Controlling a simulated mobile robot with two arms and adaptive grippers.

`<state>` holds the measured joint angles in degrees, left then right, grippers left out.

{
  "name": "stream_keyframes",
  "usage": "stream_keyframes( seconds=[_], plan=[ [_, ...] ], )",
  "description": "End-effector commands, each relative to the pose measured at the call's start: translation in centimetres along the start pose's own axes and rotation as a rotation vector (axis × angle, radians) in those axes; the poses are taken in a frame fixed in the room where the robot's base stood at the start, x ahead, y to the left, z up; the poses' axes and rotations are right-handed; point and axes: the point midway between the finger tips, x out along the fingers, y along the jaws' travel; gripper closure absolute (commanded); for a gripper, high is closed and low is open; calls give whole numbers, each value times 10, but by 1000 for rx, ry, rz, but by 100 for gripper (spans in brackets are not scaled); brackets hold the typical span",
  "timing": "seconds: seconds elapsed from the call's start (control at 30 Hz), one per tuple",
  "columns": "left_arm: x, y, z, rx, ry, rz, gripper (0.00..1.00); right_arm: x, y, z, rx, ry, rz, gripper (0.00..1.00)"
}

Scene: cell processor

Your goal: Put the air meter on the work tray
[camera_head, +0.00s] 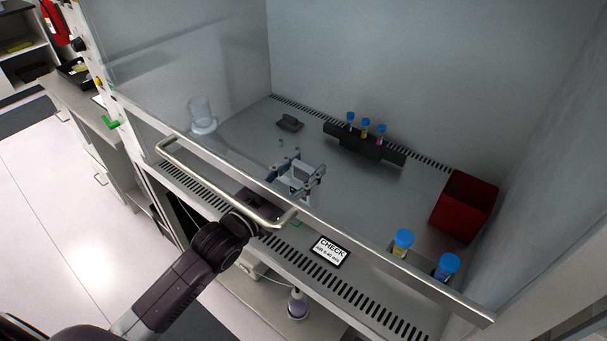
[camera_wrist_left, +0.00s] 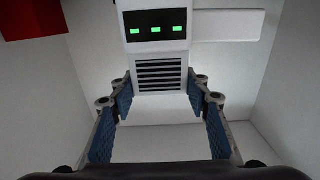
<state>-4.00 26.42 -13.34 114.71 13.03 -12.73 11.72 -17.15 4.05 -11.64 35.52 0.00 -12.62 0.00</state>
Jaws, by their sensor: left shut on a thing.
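My left gripper (camera_head: 298,180) reaches under the cabinet's raised front sash and is over the grey metal work tray (camera_head: 355,205). It is shut on the air meter, a white device (camera_wrist_left: 158,72) with a dark display showing three green marks and a slatted lower part. In the left wrist view the blue-padded fingers (camera_wrist_left: 160,97) flank the slatted part. In the head view the meter is mostly hidden by the gripper; I cannot tell whether it touches the tray. My right gripper is not in view.
A dark rack with blue-capped tubes (camera_head: 366,146) stands at the back. A red bin (camera_head: 463,205) is at the right. Two blue-capped bottles (camera_head: 403,242) stand front right, a clear container (camera_head: 202,115) left, a dark object (camera_head: 290,123) back left. A CHECK label (camera_head: 330,252) lies at the front edge.

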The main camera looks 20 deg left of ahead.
Motion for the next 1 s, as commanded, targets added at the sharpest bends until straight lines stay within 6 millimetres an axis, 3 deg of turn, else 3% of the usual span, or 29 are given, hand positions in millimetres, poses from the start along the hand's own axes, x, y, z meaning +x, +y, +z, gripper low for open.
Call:
stream_keyframes(
  seconds=[0.2, 0.57, 0.6, 0.77, 1.0],
  plan=[
    [-1, 0, 27, -1, -3, 0, 97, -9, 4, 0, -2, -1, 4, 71],
    [-1, 0, 33, 0, -1, 0, 97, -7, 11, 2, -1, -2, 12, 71],
    [-1, 0, 34, 0, -3, 0, 56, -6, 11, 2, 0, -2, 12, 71],
    [-1, 0, 33, -1, -3, 0, 39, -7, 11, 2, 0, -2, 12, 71],
    [-1, 0, 32, -1, -2, 0, 39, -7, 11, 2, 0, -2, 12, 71]
  ],
)
